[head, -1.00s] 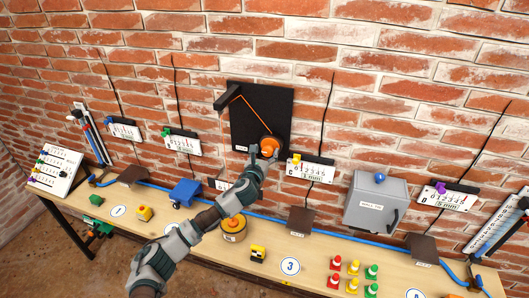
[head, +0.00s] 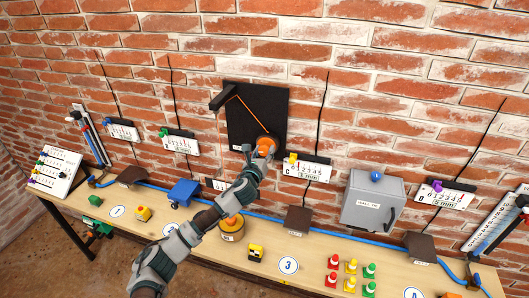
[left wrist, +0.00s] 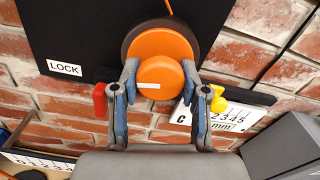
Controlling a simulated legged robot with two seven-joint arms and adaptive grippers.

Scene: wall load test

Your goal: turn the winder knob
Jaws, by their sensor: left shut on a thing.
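The orange winder knob (head: 265,146) is on the black wall panel (head: 275,103), under an orange cord. In the left wrist view the round knob (left wrist: 163,76) stands in front of a larger orange disc (left wrist: 160,44) with a dark rim. A white line on the knob's face lies about level, reaching its left edge. My left gripper (head: 258,150) is shut on the knob. In the left wrist view its two fingers (left wrist: 160,85) stand on either side of the knob, left and right. The knob's back is hidden. My right gripper is not in view.
A LOCK label (left wrist: 64,68) is on the panel, left of the knob. Scale C (head: 306,168) with a yellow pointer is close at right.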

